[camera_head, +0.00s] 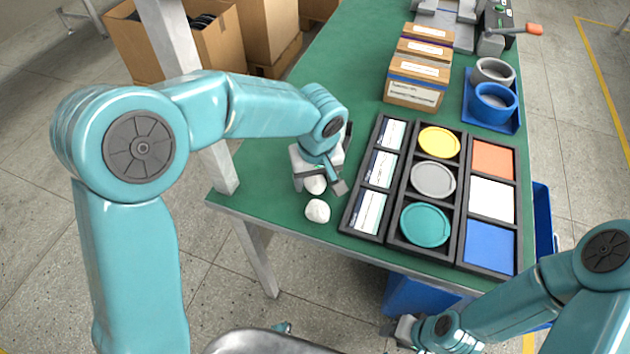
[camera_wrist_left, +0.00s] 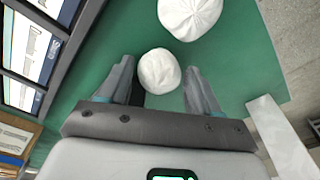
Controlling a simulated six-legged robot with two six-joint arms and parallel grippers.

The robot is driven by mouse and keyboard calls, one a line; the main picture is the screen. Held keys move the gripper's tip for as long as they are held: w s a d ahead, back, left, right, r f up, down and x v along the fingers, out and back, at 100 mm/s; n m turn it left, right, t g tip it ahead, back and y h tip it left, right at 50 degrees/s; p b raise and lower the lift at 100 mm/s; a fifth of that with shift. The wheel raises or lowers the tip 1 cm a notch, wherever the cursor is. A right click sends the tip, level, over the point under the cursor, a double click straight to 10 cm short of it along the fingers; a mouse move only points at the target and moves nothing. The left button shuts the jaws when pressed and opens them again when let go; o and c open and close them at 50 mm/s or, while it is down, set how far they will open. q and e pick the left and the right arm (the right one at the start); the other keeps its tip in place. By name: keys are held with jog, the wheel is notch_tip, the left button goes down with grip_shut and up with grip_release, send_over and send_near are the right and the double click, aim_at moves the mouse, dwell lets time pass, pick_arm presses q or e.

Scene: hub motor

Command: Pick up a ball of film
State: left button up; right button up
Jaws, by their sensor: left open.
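Two white crumpled balls of film lie on the green table near its front left corner. One ball (camera_head: 315,185) is at my left gripper (camera_head: 322,190), partly covered by it; in the left wrist view this ball (camera_wrist_left: 160,71) sits between the two open fingers (camera_wrist_left: 160,88), with a gap at its right side. The other ball (camera_head: 317,211) lies just in front, nearer the table edge, and shows at the top of the left wrist view (camera_wrist_left: 190,14). My right gripper (camera_head: 404,330) is low at the bottom, off the table, its fingers too small to read.
A black sorting tray (camera_head: 347,224) with coloured lids and cards stands right of the balls. Cardboard boxes (camera_head: 414,92) and a blue tray (camera_head: 516,125) with rings are farther back. The green table (camera_head: 262,168) is clear left of the gripper.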

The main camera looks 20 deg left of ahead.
pick_arm(q)
jog(key=shift+w+f, duration=0.1)
jog(key=shift+f, duration=0.3)
jog(key=c, duration=0.8)
jog(key=shift+r, duration=0.1)
